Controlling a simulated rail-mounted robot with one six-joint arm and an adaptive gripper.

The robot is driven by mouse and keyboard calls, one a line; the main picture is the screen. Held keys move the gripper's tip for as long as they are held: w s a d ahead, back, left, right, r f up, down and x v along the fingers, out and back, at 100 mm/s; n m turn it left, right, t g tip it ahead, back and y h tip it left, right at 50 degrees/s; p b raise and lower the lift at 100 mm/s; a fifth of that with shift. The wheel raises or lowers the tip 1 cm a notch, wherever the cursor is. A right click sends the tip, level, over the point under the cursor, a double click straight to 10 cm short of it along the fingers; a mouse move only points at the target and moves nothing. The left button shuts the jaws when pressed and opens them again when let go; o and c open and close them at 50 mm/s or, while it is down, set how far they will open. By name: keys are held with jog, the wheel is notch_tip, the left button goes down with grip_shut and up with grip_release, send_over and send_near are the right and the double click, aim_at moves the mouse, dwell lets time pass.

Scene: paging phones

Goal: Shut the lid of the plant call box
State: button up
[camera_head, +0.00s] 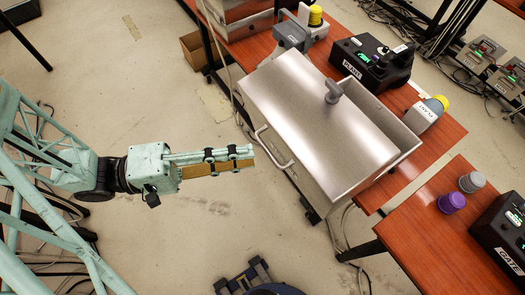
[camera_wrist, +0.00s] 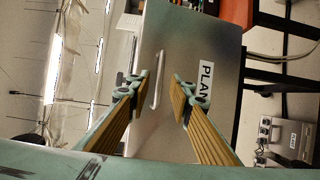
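The plant call box is a brushed-metal box on the red-brown table. In the head view its broad metal lid (camera_head: 310,125) is tilted, with a gap along its right side showing a box wall (camera_head: 398,128). A bar handle (camera_head: 272,148) stands out at the lid's left edge. In the wrist view the metal face (camera_wrist: 195,50) carries a partly cut-off "PLAN" label (camera_wrist: 204,88) and the handle (camera_wrist: 157,80). My gripper (camera_head: 247,158) is left of the handle, apart from it. In the wrist view its fingers (camera_wrist: 162,80) are open and empty, the handle showing between them.
A black "PLANT" phone unit (camera_head: 370,62) and a yellow-topped cylinder (camera_head: 425,113) stand beside the box. A "GATE" unit (camera_head: 503,230), a purple knob (camera_head: 452,202) and a grey knob (camera_head: 472,181) are at lower right. The floor around my gripper is mostly clear.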

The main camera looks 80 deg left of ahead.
jog(key=shift+w, duration=2.5)
grip_shut()
